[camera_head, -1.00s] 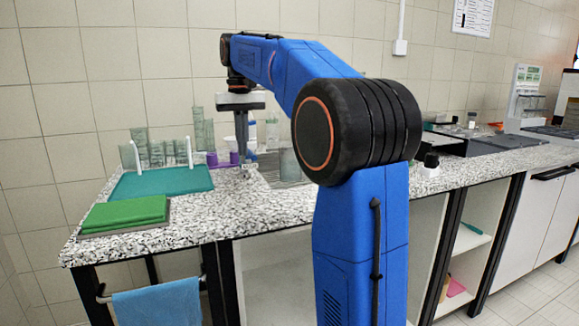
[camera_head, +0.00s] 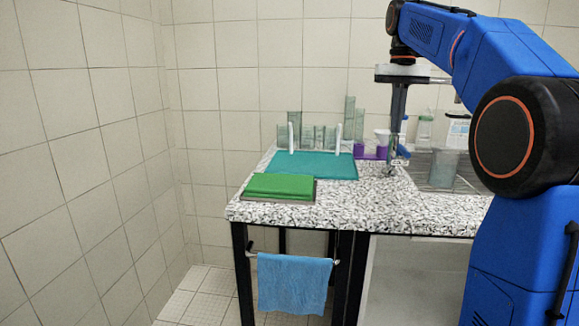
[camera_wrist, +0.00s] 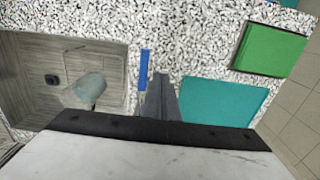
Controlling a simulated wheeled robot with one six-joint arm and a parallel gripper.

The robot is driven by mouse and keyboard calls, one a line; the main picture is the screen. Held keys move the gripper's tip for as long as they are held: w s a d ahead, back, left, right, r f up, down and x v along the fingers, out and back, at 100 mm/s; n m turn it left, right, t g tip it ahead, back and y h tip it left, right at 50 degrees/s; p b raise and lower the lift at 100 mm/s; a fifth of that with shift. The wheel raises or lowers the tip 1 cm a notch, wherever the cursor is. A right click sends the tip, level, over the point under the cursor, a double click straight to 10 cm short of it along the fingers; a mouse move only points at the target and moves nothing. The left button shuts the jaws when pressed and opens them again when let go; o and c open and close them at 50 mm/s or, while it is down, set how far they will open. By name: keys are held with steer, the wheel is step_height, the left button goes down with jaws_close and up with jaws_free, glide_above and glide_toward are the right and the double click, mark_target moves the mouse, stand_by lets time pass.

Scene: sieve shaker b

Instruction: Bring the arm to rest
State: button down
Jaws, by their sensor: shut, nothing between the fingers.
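My blue arm (camera_head: 525,50) reaches over the counter from the right in the head view, bent at its black elbow. My gripper (camera_head: 393,172) points down above the speckled counter, just right of the purple holders (camera_head: 371,151). In the wrist view its fingers (camera_wrist: 158,84) are together with nothing between them. A thin blue object (camera_wrist: 143,69) shows beside the fingers there; I cannot tell whether it touches them or the counter. How far the fingertips are above the counter is hard to tell.
The counter (camera_head: 360,212) bears a teal mat (camera_head: 320,166), a green folded cloth (camera_head: 281,186) and clear glassware (camera_head: 349,118). The wrist view shows a sink (camera_wrist: 35,65) with a clear vessel (camera_wrist: 90,88) in it. A blue towel (camera_head: 293,284) hangs in front.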

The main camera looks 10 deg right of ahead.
steer(key=s+a+f, duration=0.2)
steer(key=s+f, duration=0.2)
steer(key=s, duration=0.1)
steer(key=s+a+f+n+t, duration=0.1)
steer(key=s+a+f, duration=0.1)
steer(key=s+f, duration=0.2)
steer(key=s+a+f+t, duration=0.1)
steer(key=s+a+f, duration=0.1)
steer(key=s+f, duration=0.2)
steer(key=shift+s+a+n, duration=0.15)
steer(key=shift+s+a, duration=0.05)
steer(key=shift+s, duration=0.6)
steer(key=shift+s+a+n, duration=0.15)
steer(key=shift+s+a, duration=0.05)
steer(key=shift+s, duration=0.6)
steer(key=s+a+f+t, duration=0.1)
steer(key=s+f, duration=0.7)
steer(key=f, duration=0.3)
steer(key=s+a+f+n+t, duration=0.1)
steer(key=s+a+f, duration=0.1)
steer(key=s+f, duration=0.6)
step_height(320, 180, down, 3)
steer(key=shift+s+a+r+n+t, duration=0.2)
steer(key=shift+a+n+t, duration=0.1)
steer(key=shift+t, duration=0.1)
steer(key=shift+d, duration=0.1)
